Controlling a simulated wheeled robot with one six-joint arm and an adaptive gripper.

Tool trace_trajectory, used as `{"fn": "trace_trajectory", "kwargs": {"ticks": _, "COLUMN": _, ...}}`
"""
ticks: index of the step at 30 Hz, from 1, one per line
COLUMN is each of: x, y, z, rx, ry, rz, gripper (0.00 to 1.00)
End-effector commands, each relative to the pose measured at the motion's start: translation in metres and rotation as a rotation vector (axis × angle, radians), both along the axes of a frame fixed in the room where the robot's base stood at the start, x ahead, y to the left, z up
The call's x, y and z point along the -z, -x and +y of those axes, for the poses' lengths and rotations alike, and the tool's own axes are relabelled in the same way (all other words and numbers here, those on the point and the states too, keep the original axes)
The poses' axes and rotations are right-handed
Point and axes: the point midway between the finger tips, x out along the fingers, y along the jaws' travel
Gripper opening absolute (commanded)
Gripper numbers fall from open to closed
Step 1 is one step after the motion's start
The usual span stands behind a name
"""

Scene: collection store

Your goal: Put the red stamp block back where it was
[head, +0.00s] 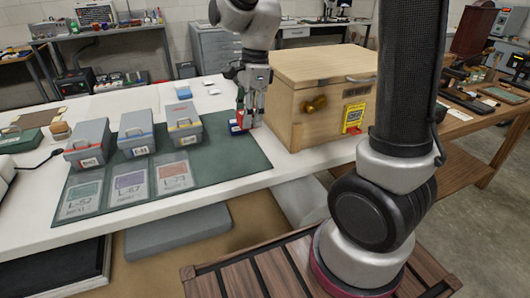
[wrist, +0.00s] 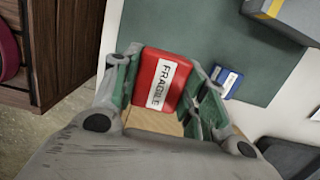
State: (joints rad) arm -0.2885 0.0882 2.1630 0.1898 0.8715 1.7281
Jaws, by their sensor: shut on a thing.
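The red stamp block (wrist: 160,80), with a white label reading FRAGILE, is between the two fingers of my gripper (wrist: 165,72) in the wrist view. The fingers are shut on its sides. In the head view my gripper (head: 251,116) points down over the right end of the dark green mat (head: 222,158), left of the wooden chest; the red block is mostly hidden by the fingers there. A blue block (wrist: 227,80) with a white label lies beside the right finger, apart from the red one; it also shows in the head view (head: 236,128).
The wooden chest (head: 315,75) stands close on the right. Three grey boxes (head: 137,133) with coloured bands stand along the mat's back left, behind three labelled cards (head: 130,185). The mat's front right is bare. Small pads (head: 183,90) lie behind.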

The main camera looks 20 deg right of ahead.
Motion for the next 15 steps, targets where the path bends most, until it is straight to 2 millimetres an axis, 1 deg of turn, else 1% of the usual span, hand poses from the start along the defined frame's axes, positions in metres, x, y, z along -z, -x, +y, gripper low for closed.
{"fn": "trace_trajectory", "kwargs": {"ticks": 1, "x": 0.009, "y": -0.001, "z": 0.000, "rx": 0.006, "ry": 0.000, "rz": -0.002, "gripper": 0.27}}
{"fn": "trace_trajectory", "kwargs": {"ticks": 6, "x": 0.042, "y": -0.003, "z": 0.000, "rx": 0.013, "ry": -0.002, "rz": -0.009, "gripper": 0.27}}
{"fn": "trace_trajectory", "kwargs": {"ticks": 9, "x": 0.055, "y": -0.003, "z": 0.000, "rx": 0.011, "ry": -0.002, "rz": -0.012, "gripper": 0.27}}
{"fn": "trace_trajectory", "kwargs": {"ticks": 14, "x": 0.068, "y": -0.003, "z": 0.001, "rx": 0.012, "ry": -0.003, "rz": -0.011, "gripper": 0.27}}
{"fn": "trace_trajectory", "kwargs": {"ticks": 15, "x": 0.074, "y": -0.003, "z": 0.000, "rx": 0.013, "ry": -0.002, "rz": -0.010, "gripper": 0.27}}
